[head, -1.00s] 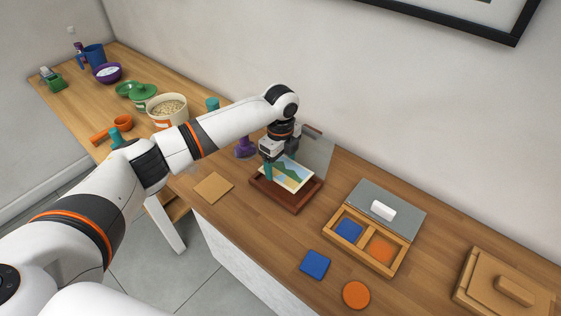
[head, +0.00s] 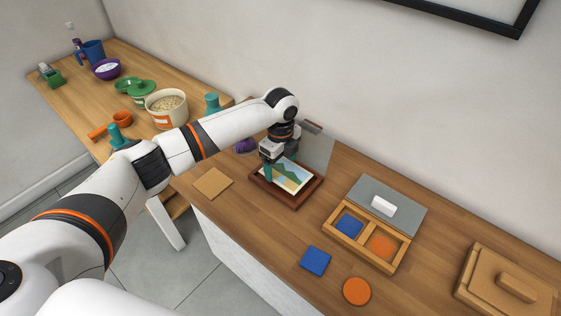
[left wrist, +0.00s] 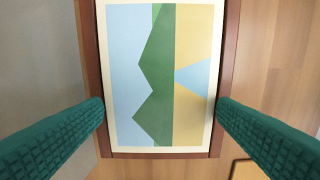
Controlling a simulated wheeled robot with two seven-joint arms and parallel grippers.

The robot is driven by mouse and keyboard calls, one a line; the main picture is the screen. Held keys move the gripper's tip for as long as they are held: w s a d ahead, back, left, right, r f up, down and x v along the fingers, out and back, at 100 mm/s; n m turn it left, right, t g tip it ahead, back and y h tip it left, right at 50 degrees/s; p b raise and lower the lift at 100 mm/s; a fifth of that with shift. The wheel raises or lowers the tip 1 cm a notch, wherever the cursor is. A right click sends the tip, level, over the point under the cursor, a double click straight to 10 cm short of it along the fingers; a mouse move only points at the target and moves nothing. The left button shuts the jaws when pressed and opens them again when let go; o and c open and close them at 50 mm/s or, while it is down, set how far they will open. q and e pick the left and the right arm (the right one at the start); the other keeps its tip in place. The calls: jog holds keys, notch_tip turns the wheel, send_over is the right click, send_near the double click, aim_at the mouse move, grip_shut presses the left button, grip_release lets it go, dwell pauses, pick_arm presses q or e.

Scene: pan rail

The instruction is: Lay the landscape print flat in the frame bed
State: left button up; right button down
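The landscape print (head: 291,177), with blue, green and sand-coloured shapes and a cream border, lies inside the dark brown frame bed (head: 297,204). My left gripper (head: 276,167) is just above the frame bed. Its teal fingers are spread wide in the left wrist view (left wrist: 160,103), one over each long side, with nothing between them. My right gripper is not in view.
A grey panel (head: 317,150) stands behind the frame bed. A tan square (head: 213,183) lies to its left. A two-compartment box (head: 366,238) with an open grey lid, a blue square (head: 315,261) and an orange disc (head: 357,291) are to the right. Bare wood lies between.

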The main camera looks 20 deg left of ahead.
pick_arm(q)
jog(key=o, duration=0.3)
notch_tip(320, 180, up, 12)
jog(key=shift+r+b, duration=0.1)
jog(key=shift+b, duration=0.2)
dwell(0.5)
